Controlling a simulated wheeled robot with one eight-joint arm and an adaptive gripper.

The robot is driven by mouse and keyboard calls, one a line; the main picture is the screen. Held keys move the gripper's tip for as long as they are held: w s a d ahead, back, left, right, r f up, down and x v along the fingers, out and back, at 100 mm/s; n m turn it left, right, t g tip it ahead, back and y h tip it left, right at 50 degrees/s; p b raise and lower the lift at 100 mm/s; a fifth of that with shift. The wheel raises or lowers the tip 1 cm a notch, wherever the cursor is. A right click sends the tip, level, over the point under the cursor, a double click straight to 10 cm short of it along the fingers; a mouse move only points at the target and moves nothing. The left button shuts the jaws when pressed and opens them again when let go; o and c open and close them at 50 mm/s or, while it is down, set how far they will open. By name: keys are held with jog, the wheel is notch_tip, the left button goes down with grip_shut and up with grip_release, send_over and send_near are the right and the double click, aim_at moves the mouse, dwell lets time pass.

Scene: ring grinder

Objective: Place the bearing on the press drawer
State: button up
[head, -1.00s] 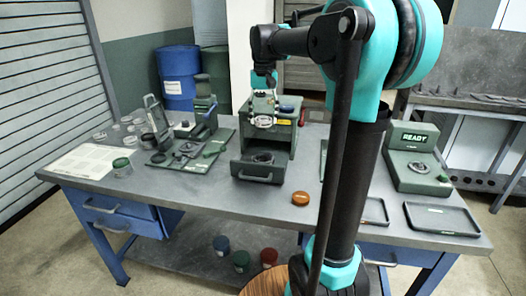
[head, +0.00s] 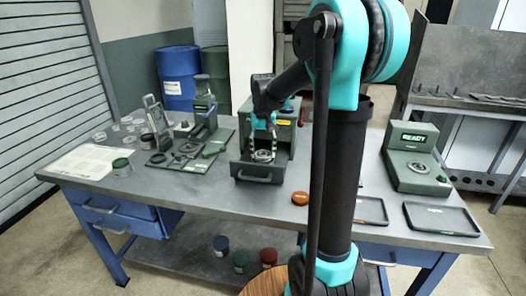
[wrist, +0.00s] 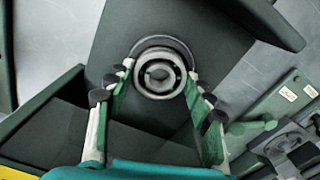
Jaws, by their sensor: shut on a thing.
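The bearing (wrist: 159,76), a pale metal ring, sits between the fingertips of my gripper (wrist: 159,84) in the wrist view. It also shows in the head view (head: 263,156), low over the open press drawer (head: 245,173). My gripper (head: 262,148) points down into the drawer and is shut on the bearing. A dark round rim (wrist: 160,39) shows just beyond the bearing on the drawer floor, partly hidden by it. I cannot tell whether the bearing touches the drawer. The green press (head: 285,132) stands behind the drawer.
A green fixture plate with tools (head: 190,157) lies left of the drawer. An orange disc (head: 300,198) lies to the front right. The READY device (head: 411,160) and a dark tray (head: 441,218) are at the right. The tabletop before the drawer is clear.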

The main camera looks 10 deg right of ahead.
jog(key=shift+f, duration=0.1)
jog(key=o, duration=1.4)
jog(key=shift+c, duration=0.2)
notch_tip(320, 180, up, 12)
